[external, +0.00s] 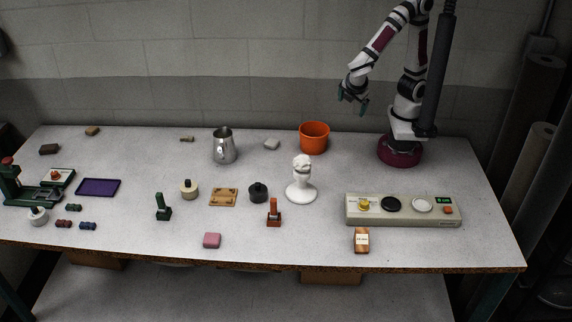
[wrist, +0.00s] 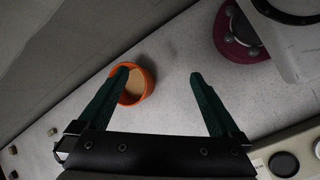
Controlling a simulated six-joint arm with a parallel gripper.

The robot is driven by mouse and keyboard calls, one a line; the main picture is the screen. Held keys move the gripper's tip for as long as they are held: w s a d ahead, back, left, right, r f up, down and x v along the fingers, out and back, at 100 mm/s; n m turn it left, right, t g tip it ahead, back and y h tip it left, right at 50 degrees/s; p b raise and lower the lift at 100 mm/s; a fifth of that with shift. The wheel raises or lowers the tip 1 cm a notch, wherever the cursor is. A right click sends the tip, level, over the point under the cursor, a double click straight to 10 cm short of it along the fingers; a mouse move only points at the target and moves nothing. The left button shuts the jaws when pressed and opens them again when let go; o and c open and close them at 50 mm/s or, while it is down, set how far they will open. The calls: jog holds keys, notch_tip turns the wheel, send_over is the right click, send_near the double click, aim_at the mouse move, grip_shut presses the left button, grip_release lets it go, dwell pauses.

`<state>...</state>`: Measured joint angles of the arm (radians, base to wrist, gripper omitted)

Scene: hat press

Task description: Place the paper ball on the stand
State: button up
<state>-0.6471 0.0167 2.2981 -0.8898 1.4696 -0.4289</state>
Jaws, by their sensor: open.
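A crumpled white lump that looks like the paper ball (external: 302,162) sits on top of the white stand (external: 301,193), right of the table's middle. The stand is upright, with a round foot. Neither shows clearly in the wrist view. My gripper (external: 352,101) is raised above the back of the table, up and to the right of the stand and well apart from it. In the wrist view my gripper (wrist: 160,74) has its two green fingers spread wide, with nothing between them.
An orange bin (external: 314,137) stands behind the stand; it also shows in the wrist view (wrist: 149,82) beside the left finger. A metal pitcher (external: 224,147), a pale lump (external: 271,144), a dark round pot (external: 258,192), an orange-handled stamp (external: 274,212) and a button panel (external: 403,218) surround it.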

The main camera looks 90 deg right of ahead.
jog(key=s+r+m+y, duration=0.1)
jog(key=s+m+y, duration=0.6)
jog(key=m, duration=0.8)
jog(key=shift+s+r+m+y, duration=0.3)
jog(key=shift+s+m+y, duration=0.1)
jog(key=shift+y, duration=0.3)
